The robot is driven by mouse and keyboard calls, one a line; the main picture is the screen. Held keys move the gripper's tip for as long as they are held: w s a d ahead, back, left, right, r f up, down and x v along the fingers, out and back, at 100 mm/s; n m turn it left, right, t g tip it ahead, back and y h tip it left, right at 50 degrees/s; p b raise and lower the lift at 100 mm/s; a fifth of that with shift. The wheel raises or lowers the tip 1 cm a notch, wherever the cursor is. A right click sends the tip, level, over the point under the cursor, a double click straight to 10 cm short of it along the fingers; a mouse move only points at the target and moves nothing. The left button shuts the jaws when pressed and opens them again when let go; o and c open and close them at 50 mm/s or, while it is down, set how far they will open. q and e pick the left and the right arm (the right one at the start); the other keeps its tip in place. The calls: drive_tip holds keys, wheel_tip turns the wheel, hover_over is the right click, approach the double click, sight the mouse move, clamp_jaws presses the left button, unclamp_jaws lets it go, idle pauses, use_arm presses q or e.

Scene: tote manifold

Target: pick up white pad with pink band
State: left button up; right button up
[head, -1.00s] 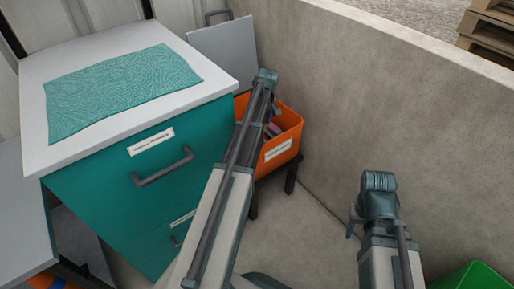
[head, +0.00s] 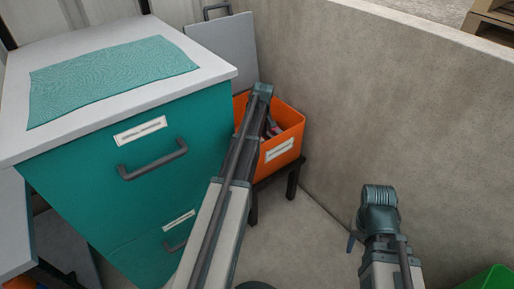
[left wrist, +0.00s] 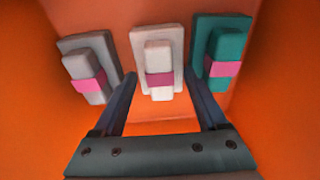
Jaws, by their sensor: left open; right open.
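The white pad with a pink band (left wrist: 158,60) stands in the middle of the orange bin's inside in the left wrist view. A grey pad with a pink band (left wrist: 86,68) is to its left and a teal pad with a pink band (left wrist: 221,55) to its right. My left gripper (left wrist: 161,84) is open, its fingers reaching toward either side of the white pad; contact cannot be told. In the head view my left arm reaches into the orange bin (head: 290,128) and hides its gripper. My right gripper (head: 351,242) is open, partly hidden behind its wrist, away from the bin.
The bin sits on a dark stand (head: 291,180) against a concrete wall (head: 400,110). A teal drawer cabinet (head: 85,190) with a teal mat (head: 110,75) on top stands close on the left. A green container (head: 492,280) is at the lower right. Floor between is clear.

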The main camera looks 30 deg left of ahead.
use_arm(q)
clamp_jaws()
idle(0.4)
drive_tip(key=shift+r, duration=0.1)
wheel_tip(320, 180, up, 10)
drive_tip(key=p, duration=1)
drive_tip(key=c, duration=0.8)
unclamp_jaws()
clamp_jaws()
